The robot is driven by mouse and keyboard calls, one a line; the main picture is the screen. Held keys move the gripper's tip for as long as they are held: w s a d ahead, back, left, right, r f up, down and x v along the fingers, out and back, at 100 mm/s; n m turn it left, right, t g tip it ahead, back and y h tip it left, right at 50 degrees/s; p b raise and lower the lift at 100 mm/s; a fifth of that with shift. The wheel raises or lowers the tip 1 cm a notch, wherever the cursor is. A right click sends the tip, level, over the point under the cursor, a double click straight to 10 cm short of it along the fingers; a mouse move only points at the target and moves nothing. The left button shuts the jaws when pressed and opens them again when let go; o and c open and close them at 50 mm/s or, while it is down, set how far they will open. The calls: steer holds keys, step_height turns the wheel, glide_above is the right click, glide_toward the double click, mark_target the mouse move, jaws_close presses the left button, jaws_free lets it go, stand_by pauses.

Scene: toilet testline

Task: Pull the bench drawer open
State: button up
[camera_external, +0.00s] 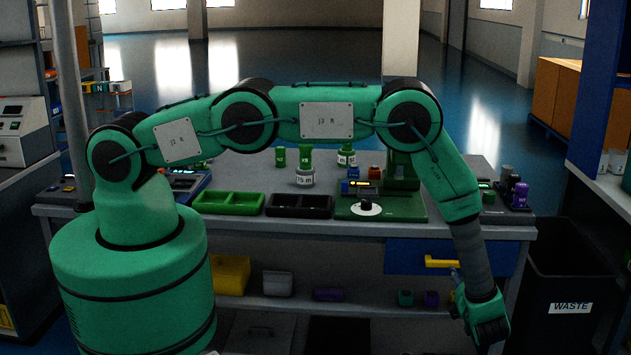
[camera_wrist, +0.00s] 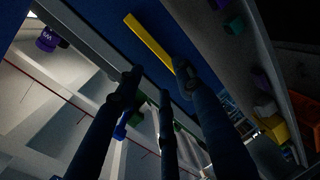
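The blue bench drawer (camera_external: 405,258) is under the right part of the bench top, and its front looks closed. Its yellow bar handle (camera_external: 440,263) is on the front; it also shows in the wrist view (camera_wrist: 150,48), running diagonally across the blue front (camera_wrist: 110,25). My gripper (camera_external: 484,318) is low in front of the bench, below and right of the handle. In the wrist view the dark fingers (camera_wrist: 160,80) are spread apart with nothing between them. One fingertip overlaps the handle's lower end in the picture; I cannot tell whether it touches. In the external view the fingertips are unclear.
A black waste bin (camera_external: 567,285) stands right of the drawer. The bench top (camera_external: 240,175) holds green and black trays, jars and a green device. A lower shelf (camera_external: 290,306) holds a yellow bin (camera_external: 230,275) and small items. A shelving unit stands at the right edge.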

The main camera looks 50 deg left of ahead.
steer(key=b+x, duration=0.1)
steer(key=x, duration=1)
steer(key=shift+w+a, duration=0.3)
jaws_close()
